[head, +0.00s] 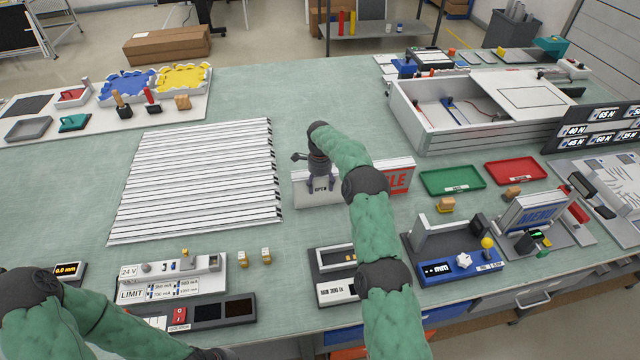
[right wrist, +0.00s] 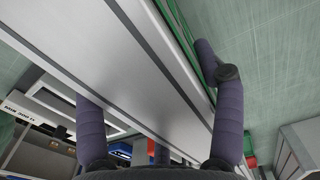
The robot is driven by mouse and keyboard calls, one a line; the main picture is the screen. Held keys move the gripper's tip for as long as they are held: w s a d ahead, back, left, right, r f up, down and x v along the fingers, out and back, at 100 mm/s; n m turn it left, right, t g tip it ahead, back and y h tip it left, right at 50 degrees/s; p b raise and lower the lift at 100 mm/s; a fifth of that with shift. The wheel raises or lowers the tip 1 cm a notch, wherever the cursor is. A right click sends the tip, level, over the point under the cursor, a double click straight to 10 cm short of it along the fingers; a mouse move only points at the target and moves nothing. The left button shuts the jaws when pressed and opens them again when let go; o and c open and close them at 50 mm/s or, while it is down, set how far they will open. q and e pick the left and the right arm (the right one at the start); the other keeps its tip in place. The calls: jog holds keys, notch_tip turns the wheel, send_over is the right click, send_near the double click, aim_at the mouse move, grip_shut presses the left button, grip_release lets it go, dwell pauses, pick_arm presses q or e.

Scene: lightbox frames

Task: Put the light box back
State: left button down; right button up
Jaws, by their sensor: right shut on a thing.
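A white light box lettered OPEN (head: 302,194) stands upright near the middle of the table. My right gripper (head: 320,183) points down over it and is shut on it, one finger on each side. In the right wrist view, the fingers (right wrist: 155,120) straddle a long grey box edge (right wrist: 150,65). A light box lettered MENU (head: 528,212) stands on a fixture at the right. My left arm shows at the lower left, its gripper out of view.
White slats (head: 195,180) lie left of the gripper. A green tray (head: 452,180) and a red tray (head: 515,172) lie to the right. A big open frame (head: 455,138) stands behind them. A blue gauge fixture (head: 460,262) and a meter box (head: 337,290) stand near the front edge.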

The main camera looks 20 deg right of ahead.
jog(key=o, duration=1.7)
jog(key=shift+f, duration=0.15)
jog(key=shift+r, duration=0.2)
notch_tip(320, 180, up, 12)
